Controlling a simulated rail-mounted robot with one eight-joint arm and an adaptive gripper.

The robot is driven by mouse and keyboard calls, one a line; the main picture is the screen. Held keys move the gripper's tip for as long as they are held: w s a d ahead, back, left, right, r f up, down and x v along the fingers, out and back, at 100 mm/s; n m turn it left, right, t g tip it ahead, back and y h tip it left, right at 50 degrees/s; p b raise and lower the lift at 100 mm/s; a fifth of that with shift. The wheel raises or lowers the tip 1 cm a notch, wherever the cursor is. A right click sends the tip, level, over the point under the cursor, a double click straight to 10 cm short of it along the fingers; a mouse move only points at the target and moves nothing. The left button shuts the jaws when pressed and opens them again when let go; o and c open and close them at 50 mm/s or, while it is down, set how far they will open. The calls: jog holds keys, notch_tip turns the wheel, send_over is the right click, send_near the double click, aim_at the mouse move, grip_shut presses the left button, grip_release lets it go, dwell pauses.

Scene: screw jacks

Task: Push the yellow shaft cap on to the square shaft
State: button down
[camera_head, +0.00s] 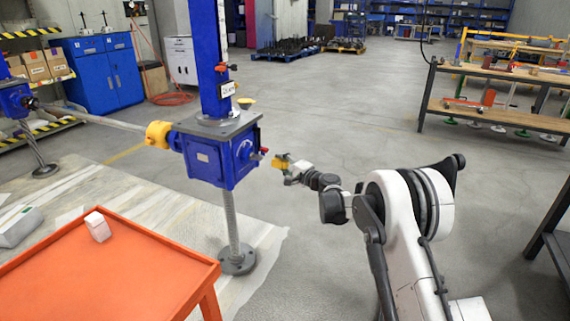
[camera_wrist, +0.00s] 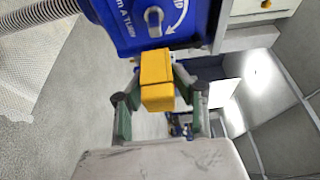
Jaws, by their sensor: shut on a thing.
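The yellow shaft cap (camera_wrist: 157,80) is between the two fingers of my gripper (camera_wrist: 156,92) in the wrist view. The blue screw jack housing (camera_wrist: 118,25) fills the top there, with the grey square shaft (camera_wrist: 154,20) sticking out of its face. The cap appears just below the shaft and apart from it; its depth is unclear. In the head view, my gripper (camera_head: 290,167) holds the cap (camera_head: 281,161) to the right of the blue housing (camera_head: 208,158). The shaft is hard to make out there.
A red-tipped part (camera_head: 264,150) sticks out from the housing near the cap. An orange table (camera_head: 120,270) with a small white block (camera_head: 97,226) stands at the front left. A yellow coupling (camera_head: 158,134) sits left of the housing.

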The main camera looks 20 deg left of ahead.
aim_at(282, 168)
jog(key=shift+w+a, duration=0.15)
jog(key=shift+a, duration=0.85)
jog(key=shift+w+a, duration=0.1)
jog(key=shift+a, duration=0.85)
jog(key=shift+w+a, duration=0.15)
jog(key=shift+a, duration=1.1)
jog(key=shift+w+a, duration=0.15)
jog(key=shift+a, duration=1.05)
jog(key=c, duration=1.3)
grip_release()
jog(key=shift+c, duration=0.2)
jog(key=shift+d, duration=0.15)
jog(key=v, duration=1.1)
jog(key=shift+s+d, duration=0.25)
jog(key=shift+d, duration=0.1)
